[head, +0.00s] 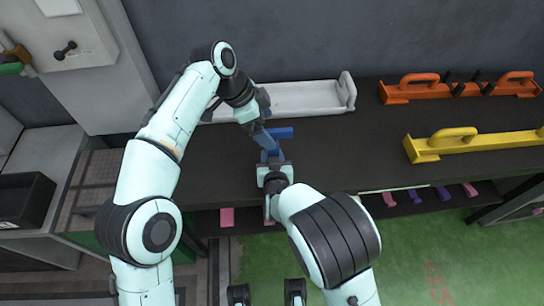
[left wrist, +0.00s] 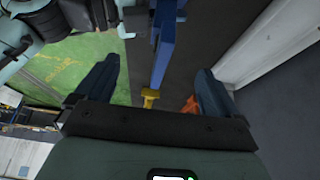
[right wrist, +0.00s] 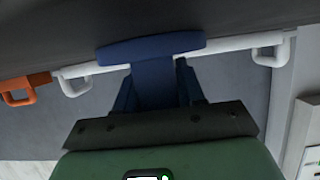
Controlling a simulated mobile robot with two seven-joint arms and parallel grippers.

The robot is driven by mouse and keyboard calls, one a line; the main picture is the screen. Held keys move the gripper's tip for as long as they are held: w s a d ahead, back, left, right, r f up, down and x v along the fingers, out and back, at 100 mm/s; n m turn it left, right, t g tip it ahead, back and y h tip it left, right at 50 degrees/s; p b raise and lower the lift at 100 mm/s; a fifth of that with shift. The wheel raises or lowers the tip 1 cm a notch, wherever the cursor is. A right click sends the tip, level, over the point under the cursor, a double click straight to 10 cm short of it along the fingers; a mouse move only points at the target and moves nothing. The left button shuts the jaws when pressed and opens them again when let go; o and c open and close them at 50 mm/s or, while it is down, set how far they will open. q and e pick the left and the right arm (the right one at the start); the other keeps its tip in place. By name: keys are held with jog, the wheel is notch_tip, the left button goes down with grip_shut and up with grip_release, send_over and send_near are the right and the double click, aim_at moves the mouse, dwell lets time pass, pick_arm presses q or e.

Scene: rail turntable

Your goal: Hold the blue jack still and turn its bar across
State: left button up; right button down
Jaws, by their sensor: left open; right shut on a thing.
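The blue jack (head: 270,150) stands on the dark bench top in the head view, its bar (head: 281,132) at the upper end. My right gripper (head: 272,172) is shut on the jack's body; in the right wrist view the jack's body (right wrist: 153,80) sits between its fingers, with the bar (right wrist: 150,47) crossing beyond them. My left gripper (head: 261,118) is open just above and beside the bar. In the left wrist view the blue bar (left wrist: 165,50) shows between the spread fingers, apart from both. The jack's lower part is hidden by my right gripper.
A white rail piece with a handle (head: 300,98) lies behind the jack. Orange (head: 410,88) and yellow (head: 470,144) handled pieces lie to the right. Pink and purple tabs (head: 415,196) show below the front edge. The bench between the jack and yellow piece is clear.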

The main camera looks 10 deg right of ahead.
aim_at(270, 132)
pick_arm(q)
jog(key=shift+x, duration=2.25)
grip_shut()
jog(key=shift+n+t, duration=0.7)
jog(key=shift+n, duration=0.9)
jog(key=shift+n, duration=0.5)
jog(key=shift+n+t+y, duration=0.4)
jog(key=shift+n+t, duration=0.3)
jog(key=shift+n, duration=0.5)
